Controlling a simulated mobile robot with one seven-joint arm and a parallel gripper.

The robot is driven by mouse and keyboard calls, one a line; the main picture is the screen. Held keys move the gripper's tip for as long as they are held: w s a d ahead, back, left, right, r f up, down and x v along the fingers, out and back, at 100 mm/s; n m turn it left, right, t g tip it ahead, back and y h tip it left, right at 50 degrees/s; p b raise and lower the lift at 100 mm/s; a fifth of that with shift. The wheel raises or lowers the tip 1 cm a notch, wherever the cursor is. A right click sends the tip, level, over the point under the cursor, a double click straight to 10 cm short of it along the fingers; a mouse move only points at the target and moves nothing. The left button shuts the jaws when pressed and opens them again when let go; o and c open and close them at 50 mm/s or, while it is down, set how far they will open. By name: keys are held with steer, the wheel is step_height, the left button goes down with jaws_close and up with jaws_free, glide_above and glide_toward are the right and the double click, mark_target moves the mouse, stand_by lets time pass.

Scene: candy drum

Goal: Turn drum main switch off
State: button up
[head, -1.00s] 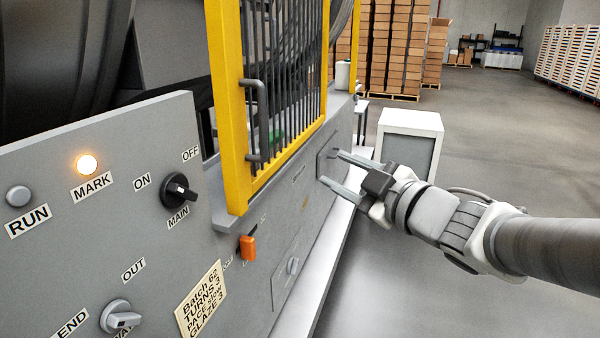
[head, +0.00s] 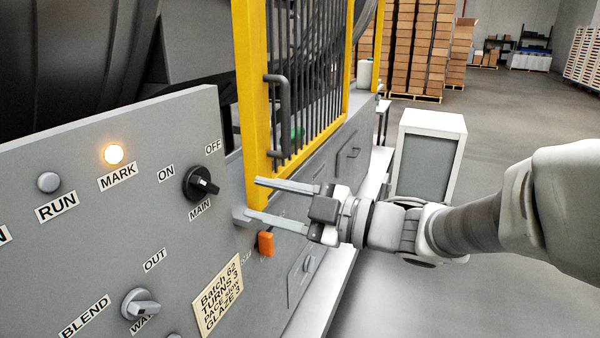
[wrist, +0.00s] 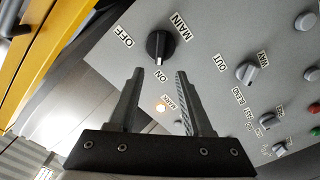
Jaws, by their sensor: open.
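The drum main switch (head: 198,184) is a black rotary knob on the grey panel, with ON to its upper left, OFF to its upper right and MAIN below. In the wrist view the knob (wrist: 160,45) shows a pale mark on its ON side. My gripper (head: 252,198) is open and empty, to the right of the knob and apart from it, in front of the yellow guard's lower corner. In the wrist view the knob lies just beyond my open fingertips (wrist: 160,72), roughly centred between them.
The yellow guard frame (head: 257,100) with its dark handle stands close to my fingers. An orange switch (head: 266,243) sits below them. The panel also bears a lit MARK lamp (head: 113,155), RUN button (head: 48,182) and grey OUT knob (head: 139,304). Open floor lies to the right.

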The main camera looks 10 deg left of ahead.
mark_target(208, 185)
steer(key=x, duration=1)
jaws_close()
